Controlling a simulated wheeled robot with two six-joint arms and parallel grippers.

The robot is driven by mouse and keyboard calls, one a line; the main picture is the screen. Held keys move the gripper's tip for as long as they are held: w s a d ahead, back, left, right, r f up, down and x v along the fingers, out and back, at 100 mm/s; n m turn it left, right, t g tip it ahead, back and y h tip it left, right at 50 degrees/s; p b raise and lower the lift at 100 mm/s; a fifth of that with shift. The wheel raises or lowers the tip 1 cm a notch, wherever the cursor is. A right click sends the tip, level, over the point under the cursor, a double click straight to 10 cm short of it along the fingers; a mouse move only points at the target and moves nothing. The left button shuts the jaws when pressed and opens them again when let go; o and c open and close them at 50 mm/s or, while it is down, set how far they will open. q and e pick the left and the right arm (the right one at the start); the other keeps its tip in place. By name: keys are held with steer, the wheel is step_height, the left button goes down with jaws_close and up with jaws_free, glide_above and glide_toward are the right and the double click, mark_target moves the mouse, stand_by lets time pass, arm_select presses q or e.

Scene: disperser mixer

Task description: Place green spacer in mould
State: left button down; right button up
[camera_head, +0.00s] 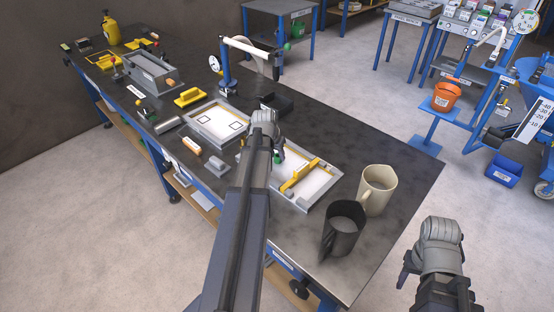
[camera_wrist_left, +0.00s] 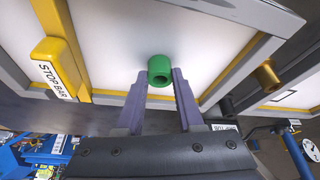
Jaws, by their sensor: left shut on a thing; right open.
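The green spacer (camera_wrist_left: 160,70) is a short green tube with a hole. My left gripper (camera_wrist_left: 160,82) is shut on it, with a fingertip on each side. In the head view a bit of the green spacer (camera_head: 277,158) shows at the tip of my left gripper (camera_head: 277,152). The mould (camera_head: 325,183) is a grey frame with a white floor and a yellow stop bar (camera_head: 300,176). The spacer is over the mould's white floor in the left wrist view; I cannot tell if it touches. My right gripper (camera_head: 405,270) is open and empty, off the table's right edge.
A beige mug (camera_head: 377,190) and a dark mug (camera_head: 343,228) stand close to the mould's right. A brass cylinder (camera_wrist_left: 265,74) shows near the frame. A yellow float (camera_head: 190,97) lies farther back.

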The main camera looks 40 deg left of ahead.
arm_select(q)
steer(key=shift+r, duration=0.1)
steer(key=shift+f, duration=0.25)
steer(key=c, duration=0.5)
jaws_free()
steer(key=shift+r, duration=0.1)
steer(key=shift+c, duration=0.2)
steer(key=shift+s+r+p, duration=0.2)
steer(key=shift+r+p, duration=0.5)
steer(key=p+v, duration=1)
steer(key=v, duration=0.1)
steer(key=shift+s+f, duration=0.1)
steer(key=shift+f, duration=0.05)
